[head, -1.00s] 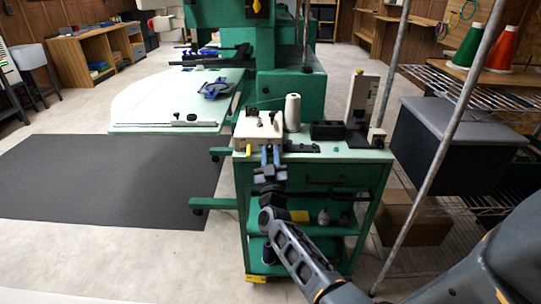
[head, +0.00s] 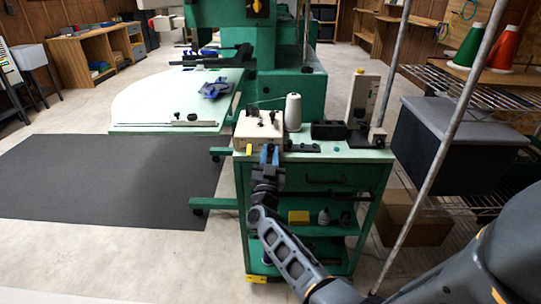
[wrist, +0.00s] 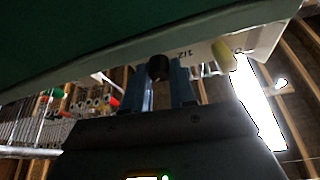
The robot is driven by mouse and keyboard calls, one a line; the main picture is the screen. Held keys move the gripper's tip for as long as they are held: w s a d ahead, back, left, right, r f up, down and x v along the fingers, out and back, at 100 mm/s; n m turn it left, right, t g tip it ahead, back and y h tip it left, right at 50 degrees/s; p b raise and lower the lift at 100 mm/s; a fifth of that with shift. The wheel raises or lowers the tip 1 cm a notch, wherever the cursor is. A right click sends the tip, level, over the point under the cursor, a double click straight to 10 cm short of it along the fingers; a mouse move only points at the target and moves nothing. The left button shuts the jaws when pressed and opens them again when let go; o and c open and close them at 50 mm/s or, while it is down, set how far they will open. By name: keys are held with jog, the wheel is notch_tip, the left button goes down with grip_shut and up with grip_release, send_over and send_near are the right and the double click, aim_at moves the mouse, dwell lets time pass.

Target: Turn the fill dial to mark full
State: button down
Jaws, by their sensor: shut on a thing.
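The white winder box (head: 257,128) stands on the left of the green cart top. A dark round knob (wrist: 158,67), which looks like the fill dial, sits between the blue fingertips of my gripper (wrist: 164,80). My gripper (head: 269,155) is at the front of the box in the head view, shut on this knob. The fingers hide the knob there. A yellow knob (wrist: 222,50) is beside it on the box. The dial's pointer and full mark cannot be made out.
A white thread cone (head: 293,112) and a black block (head: 327,130) stand behind and right on the cart top. A metal pole (head: 436,160) and a dark grey bin (head: 450,145) are to the right. Floor left of the cart has a dark mat (head: 100,180).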

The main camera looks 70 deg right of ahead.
jog(key=shift+m+g, duration=0.7)
jog(key=shift+m, duration=0.8)
jog(key=c, duration=0.9)
grip_release()
jog(key=shift+a, duration=0.15)
jog(key=v, duration=0.7)
jog(key=shift+a+f, duration=0.2)
jog(key=shift+a, duration=0.05)
